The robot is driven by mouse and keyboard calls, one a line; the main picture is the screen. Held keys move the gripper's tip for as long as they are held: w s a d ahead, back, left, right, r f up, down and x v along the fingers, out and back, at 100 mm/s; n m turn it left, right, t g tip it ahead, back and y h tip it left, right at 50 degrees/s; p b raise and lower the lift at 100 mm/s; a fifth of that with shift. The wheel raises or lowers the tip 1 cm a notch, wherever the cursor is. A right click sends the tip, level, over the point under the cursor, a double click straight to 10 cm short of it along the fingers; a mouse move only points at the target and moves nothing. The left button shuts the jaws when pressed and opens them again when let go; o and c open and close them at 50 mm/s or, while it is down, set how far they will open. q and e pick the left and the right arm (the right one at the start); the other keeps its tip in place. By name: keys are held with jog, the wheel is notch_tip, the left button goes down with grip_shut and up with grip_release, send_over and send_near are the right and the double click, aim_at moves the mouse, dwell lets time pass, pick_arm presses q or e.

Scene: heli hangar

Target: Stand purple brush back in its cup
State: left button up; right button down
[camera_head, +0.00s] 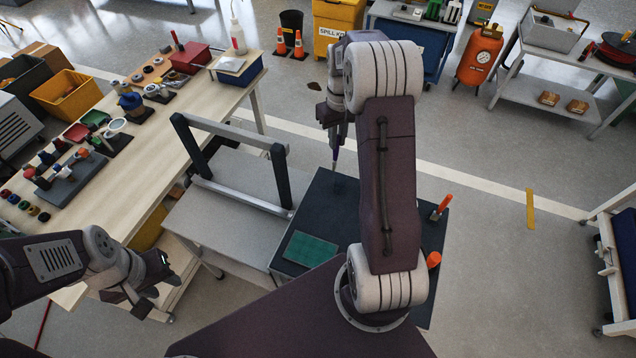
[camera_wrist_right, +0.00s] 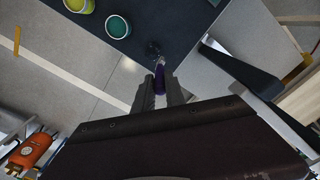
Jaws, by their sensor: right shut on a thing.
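The purple brush (camera_wrist_right: 159,78) is between the fingers of my right gripper (camera_wrist_right: 160,90), which is shut on it. In the head view the brush (camera_head: 335,156) hangs steeply down from my right gripper (camera_head: 338,128) over the dark top of a cart (camera_head: 322,205). In the wrist view its lower end is near a small dark patch I cannot make out. A teal cup (camera_wrist_right: 118,27) and a yellow-green cup (camera_wrist_right: 80,5) stand on the dark top; my right arm seems to hide them in the head view. My left gripper (camera_head: 143,294) is away at lower left, empty.
A green square pad (camera_head: 310,249) lies on the cart. An orange-handled item (camera_head: 441,208) and another orange item (camera_head: 434,259) are at its right edge. A grey frame (camera_head: 235,132) stands left of it. A workbench (camera_head: 140,170) with many parts is further left.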

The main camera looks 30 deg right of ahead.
notch_tip(320, 180, down, 11)
jog(key=s+d, duration=0.1)
jog(key=d, duration=0.1)
jog(key=shift+s+m, duration=0.15)
jog(key=shift+m, duration=0.15)
jog(key=shift+f, duration=0.15)
jog(key=c, duration=1.4)
grip_release()
notch_tip(320, 180, up, 12)
jog(key=shift+n+t, duration=0.5)
jog(key=shift+t, duration=0.1)
jog(key=s+a+f, duration=0.1)
jog(key=s+a, duration=0.4)
jog(key=a, duration=0.1)
jog(key=s+a, duration=0.4)
jog(key=a, duration=0.2)
jog(key=s+a+f, duration=0.1)
jog(key=s+a, duration=0.4)
jog(key=a, duration=0.2)
jog(key=shift+s+f, duration=0.3)
